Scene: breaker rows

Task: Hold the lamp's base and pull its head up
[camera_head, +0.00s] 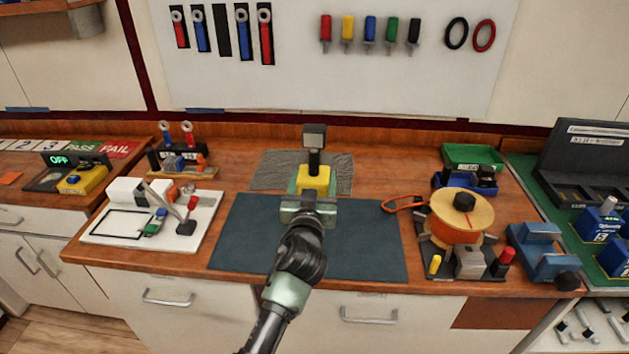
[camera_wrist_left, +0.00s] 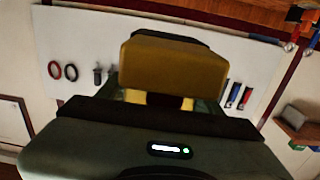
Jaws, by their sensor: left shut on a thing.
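The lamp stands on the bench at the back edge of the dark mat. It has a yellow base (camera_head: 314,179), a short black neck and a dark, boxy head (camera_head: 314,135) with a grey face, upright above the base. My left gripper (camera_head: 313,188) comes from the front and is shut on the yellow base, one finger at each side. In the left wrist view the yellow base (camera_wrist_left: 172,75) fills the space in front of the gripper's body; the fingertips are mostly hidden. The lamp's head is not clearly seen there. My right gripper is in neither view.
The dark mat (camera_head: 240,240) is otherwise clear. A white tray (camera_head: 100,225) with small parts lies left, and an orange reel (camera_head: 458,215) with a cable stands right. A green bin (camera_head: 472,157) is at the back right. Tools hang on the white wall board (camera_head: 300,70).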

